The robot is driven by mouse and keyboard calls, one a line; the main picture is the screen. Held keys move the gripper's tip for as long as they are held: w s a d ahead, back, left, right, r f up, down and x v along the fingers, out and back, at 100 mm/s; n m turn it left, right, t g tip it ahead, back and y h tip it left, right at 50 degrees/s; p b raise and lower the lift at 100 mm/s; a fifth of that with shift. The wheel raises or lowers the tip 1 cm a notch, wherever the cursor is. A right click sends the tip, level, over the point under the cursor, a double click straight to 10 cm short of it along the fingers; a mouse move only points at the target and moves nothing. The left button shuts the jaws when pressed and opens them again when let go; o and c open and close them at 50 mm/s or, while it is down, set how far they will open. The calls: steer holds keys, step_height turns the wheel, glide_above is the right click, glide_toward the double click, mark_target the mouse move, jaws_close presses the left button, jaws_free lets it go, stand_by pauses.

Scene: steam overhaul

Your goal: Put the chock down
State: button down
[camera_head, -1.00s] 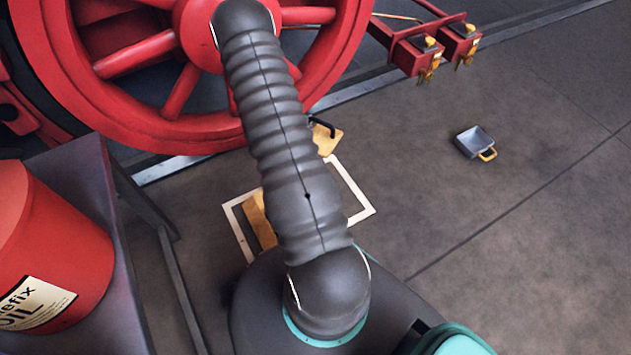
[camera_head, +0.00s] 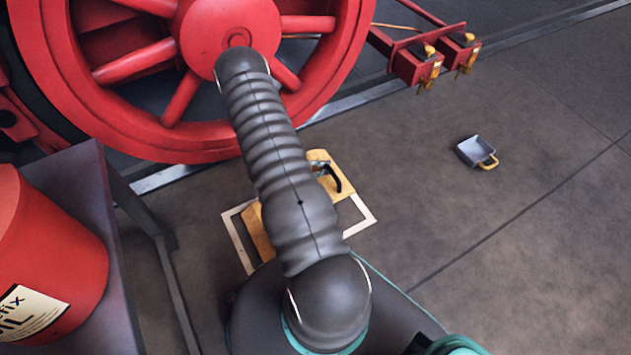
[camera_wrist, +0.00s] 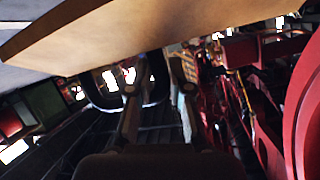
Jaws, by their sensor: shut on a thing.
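A yellow chock (camera_head: 346,184) with a dark handle shows just right of my arm in the head view, over the far part of a white square outline (camera_head: 360,211) on the floor. In the wrist view the chock (camera_wrist: 150,35) is a broad tan slab across the top. My gripper (camera_wrist: 157,82) is shut on the chock, apparently by its dark handle. In the head view my arm hides most of the gripper. Whether the chock touches the floor I cannot tell. Another yellow piece (camera_head: 258,234) lies inside the outline's left side, partly hidden by my arm.
A red spoked wheel (camera_head: 190,145) stands on a rail (camera_head: 165,180) just beyond the outline. A red oil drum (camera_head: 50,245) rests on a grey stand (camera_head: 95,190) at left. A small grey pan (camera_head: 475,151) lies on the open floor at right.

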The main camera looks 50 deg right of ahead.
steer(key=a+f, duration=0.1)
steer(key=w+a+f, duration=0.1)
steer(key=shift+w+a, duration=0.2)
steer(key=shift+a, duration=0.15)
steer(key=shift+f+b, duration=0.6)
steer(key=shift+f, duration=1.35)
steer(key=c, duration=1.1)
jaws_free()
